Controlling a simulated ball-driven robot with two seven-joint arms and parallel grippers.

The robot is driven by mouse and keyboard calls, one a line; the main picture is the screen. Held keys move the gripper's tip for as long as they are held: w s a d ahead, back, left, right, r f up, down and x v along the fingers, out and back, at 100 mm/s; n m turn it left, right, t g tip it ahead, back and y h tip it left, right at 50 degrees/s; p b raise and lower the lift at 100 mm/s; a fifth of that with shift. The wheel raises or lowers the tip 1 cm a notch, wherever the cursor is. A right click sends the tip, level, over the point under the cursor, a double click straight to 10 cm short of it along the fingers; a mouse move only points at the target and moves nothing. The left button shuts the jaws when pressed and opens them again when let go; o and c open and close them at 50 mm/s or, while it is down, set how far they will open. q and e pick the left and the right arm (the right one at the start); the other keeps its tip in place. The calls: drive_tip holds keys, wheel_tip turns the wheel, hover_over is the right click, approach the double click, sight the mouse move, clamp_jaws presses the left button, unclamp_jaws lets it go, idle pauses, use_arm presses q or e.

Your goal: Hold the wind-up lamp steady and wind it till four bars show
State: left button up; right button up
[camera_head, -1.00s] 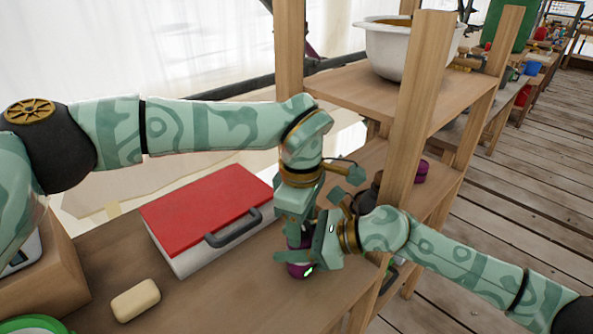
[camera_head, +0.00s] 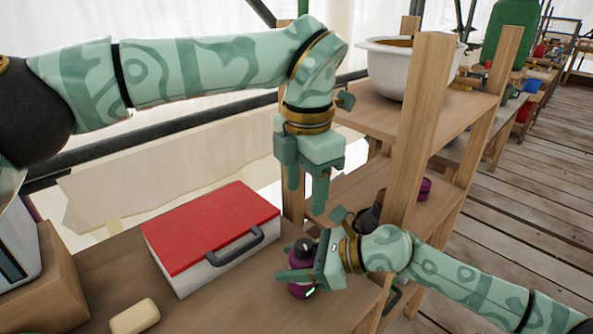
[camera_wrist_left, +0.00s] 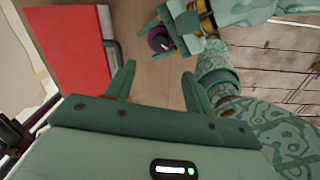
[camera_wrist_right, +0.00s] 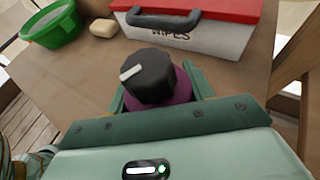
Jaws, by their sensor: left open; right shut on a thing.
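The wind-up lamp is a purple body (camera_head: 299,290) with a black knob (camera_wrist_right: 148,76) on top that bears a white mark. It stands upright on the wooden table, and a small green light shows low on its side in the head view. My right gripper (camera_head: 292,266) is shut on the lamp's body from the right. My left gripper (camera_head: 306,197) is open and empty, pointing down above the lamp and apart from it. In the left wrist view the lamp (camera_wrist_left: 159,40) shows beyond the open fingers. Any bars on the lamp are too small to read.
A white box with a red lid (camera_head: 210,230) and grey handle, lettered "WIPES", stands left of the lamp. A pale soap bar (camera_head: 134,316) lies nearer. A green tub (camera_wrist_right: 50,24) shows in the right wrist view. A wooden shelf post (camera_head: 420,140) rises close on the right.

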use_arm(q)
drive_tip(key=n+h, duration=0.1)
drive_tip(key=n, duration=0.6)
drive_tip(key=a+r+n, duration=0.1)
drive_tip(key=n, duration=0.5)
drive_tip(key=r+n+h, duration=0.1)
drive_tip(key=n, duration=0.6)
drive_tip(key=shift+w+a+n+g+h, duration=0.2)
drive_tip(key=shift+w+n+g+h, duration=0.1)
drive_tip(key=shift+w, duration=0.1)
